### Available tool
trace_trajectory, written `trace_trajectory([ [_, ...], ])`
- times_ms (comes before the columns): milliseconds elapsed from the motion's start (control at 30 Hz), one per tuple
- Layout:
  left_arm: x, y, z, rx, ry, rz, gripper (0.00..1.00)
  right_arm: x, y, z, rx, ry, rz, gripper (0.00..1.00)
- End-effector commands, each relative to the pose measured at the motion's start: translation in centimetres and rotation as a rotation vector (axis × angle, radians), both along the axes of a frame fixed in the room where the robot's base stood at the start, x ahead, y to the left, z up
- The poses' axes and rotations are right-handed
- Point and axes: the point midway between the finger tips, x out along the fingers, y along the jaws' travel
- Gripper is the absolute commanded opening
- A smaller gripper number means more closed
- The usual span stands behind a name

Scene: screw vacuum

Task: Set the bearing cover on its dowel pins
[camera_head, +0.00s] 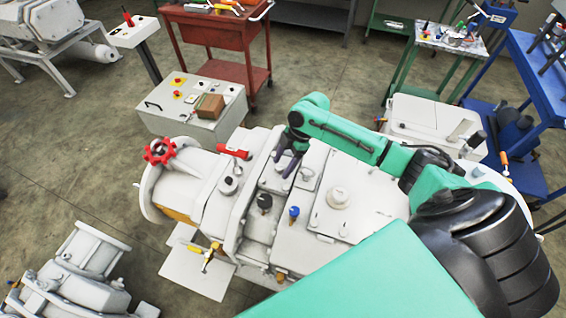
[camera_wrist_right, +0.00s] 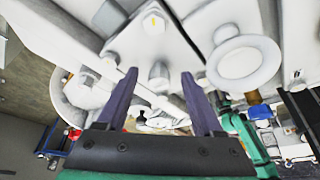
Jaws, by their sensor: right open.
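My right gripper (camera_head: 286,163) is open over the middle of the white vacuum machine (camera_head: 365,215), its dark purple fingers pointing down. In the right wrist view the gripper (camera_wrist_right: 160,105) shows as two spread fingers with no held part visible between them. A pale block-like part (camera_head: 273,181) lies on the machine just below the fingers; I cannot tell if it is the bearing cover. In the wrist view a pale plate (camera_wrist_right: 150,42) with a short rounded stud (camera_wrist_right: 158,76) lies beyond the fingertips. I cannot make out the dowel pins. My left gripper is not in view.
A control box (camera_head: 185,117) stands behind.

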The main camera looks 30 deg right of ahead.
Motion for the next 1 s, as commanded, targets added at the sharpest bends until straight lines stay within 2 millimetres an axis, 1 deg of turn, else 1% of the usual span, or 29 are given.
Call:
trace_trajectory([
  [67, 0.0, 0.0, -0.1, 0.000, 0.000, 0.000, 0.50, 0.0, -0.1, 0.0, -0.001, 0.001, -0.001, 0.68],
  [133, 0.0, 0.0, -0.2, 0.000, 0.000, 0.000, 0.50, 0.0, -0.4, 0.5, -0.002, 0.001, -0.001, 0.68],
  [233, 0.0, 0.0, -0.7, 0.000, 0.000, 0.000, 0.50, 0.0, -1.1, 2.2, -0.003, -0.003, 0.000, 0.68],
  [267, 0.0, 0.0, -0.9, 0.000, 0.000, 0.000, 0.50, -0.1, -1.4, 2.9, -0.003, -0.004, -0.001, 0.68],
  [500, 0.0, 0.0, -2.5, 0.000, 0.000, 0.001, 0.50, -0.2, -4.2, 9.5, -0.002, -0.005, -0.002, 0.68],
  [633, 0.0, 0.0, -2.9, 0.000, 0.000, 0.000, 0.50, -0.3, -5.2, 12.1, -0.001, -0.004, -0.001, 0.68],
  [700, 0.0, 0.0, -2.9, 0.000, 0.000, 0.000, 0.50, -0.3, -5.5, 12.9, 0.000, -0.003, 0.000, 0.68],
  [800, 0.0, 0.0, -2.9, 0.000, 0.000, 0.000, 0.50, -0.4, -5.6, 13.5, 0.000, -0.001, 0.001, 0.68],
  [1000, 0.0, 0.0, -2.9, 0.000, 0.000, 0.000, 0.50, -0.4, -5.6, 13.5, 0.001, -0.001, 0.001, 0.68],
])
